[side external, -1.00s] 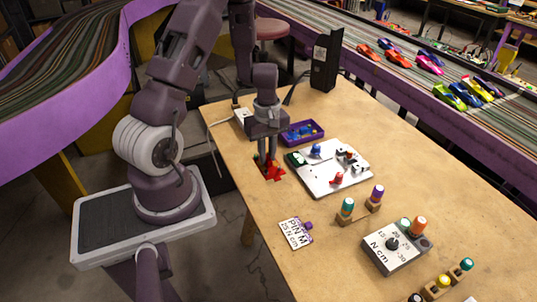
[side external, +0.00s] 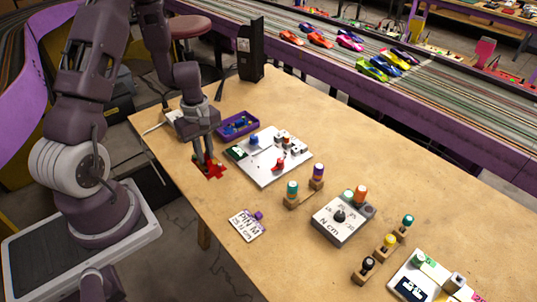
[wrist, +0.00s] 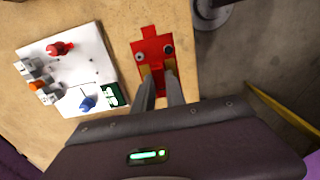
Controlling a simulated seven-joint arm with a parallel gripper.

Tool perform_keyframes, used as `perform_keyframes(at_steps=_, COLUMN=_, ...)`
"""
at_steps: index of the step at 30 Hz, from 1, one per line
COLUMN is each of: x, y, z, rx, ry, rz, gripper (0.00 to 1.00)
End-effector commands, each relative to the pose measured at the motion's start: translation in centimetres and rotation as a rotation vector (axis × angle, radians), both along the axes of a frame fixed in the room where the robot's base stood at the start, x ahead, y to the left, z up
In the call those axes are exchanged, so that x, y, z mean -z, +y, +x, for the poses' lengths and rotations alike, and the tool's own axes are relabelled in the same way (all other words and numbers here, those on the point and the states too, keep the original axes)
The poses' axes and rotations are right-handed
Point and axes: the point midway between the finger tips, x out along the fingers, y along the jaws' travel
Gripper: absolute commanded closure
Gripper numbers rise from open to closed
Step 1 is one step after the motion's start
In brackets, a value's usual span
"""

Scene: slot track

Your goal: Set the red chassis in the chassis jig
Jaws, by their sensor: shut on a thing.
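The red chassis (side external: 212,172) is at the left part of the table, near its edge; it also shows in the wrist view (wrist: 150,47), a flat red plate with two round dark-and-grey parts. My gripper (side external: 206,158) points down with its fingers shut on the chassis. Its fingertips cover part of the chassis. I cannot tell whether the chassis touches the table. The white plate (side external: 262,172) with a red knob, a blue knob and small grey blocks looks like the chassis jig. It lies just right of the chassis, apart from it; no chassis is on it.
A purple tray (side external: 239,124) with small parts stands behind the plate. A label card (side external: 247,226), bit stands (side external: 292,195) and a grey N cm box (side external: 343,220) are toward the front right. A black upright box (side external: 251,50) stands at the back.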

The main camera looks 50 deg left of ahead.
Motion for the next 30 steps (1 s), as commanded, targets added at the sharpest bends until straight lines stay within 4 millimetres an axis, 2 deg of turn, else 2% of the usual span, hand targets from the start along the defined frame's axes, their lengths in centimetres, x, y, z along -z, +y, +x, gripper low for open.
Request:
perform_keyframes(at_steps=5, x=0.2, y=0.0, z=1.0, rx=0.05, ry=-0.001, rz=0.001, gripper=1.0)
perform_keyframes(at_steps=8, x=0.6, y=0.1, z=3.6, rx=0.189, ry=-0.002, rz=0.003, gripper=1.0)
perform_keyframes(at_steps=14, x=1.5, y=-0.3, z=11.4, rx=0.679, ry=-0.002, rz=0.004, gripper=1.0)
perform_keyframes(at_steps=18, x=2.0, y=-1.2, z=16.9, rx=1.1, ry=0.0, rz=0.001, gripper=1.0)
perform_keyframes(at_steps=21, x=2.0, y=-1.9, z=19.7, rx=1.345, ry=0.001, rz=0.0, gripper=1.0)
perform_keyframes(at_steps=25, x=1.9, y=-2.4, z=21.6, rx=1.525, ry=0.001, rz=0.0, gripper=1.0)
perform_keyframes(at_steps=30, x=2.7, y=-2.5, z=22.0, rx=1.578, ry=0.003, rz=-0.003, gripper=1.0)
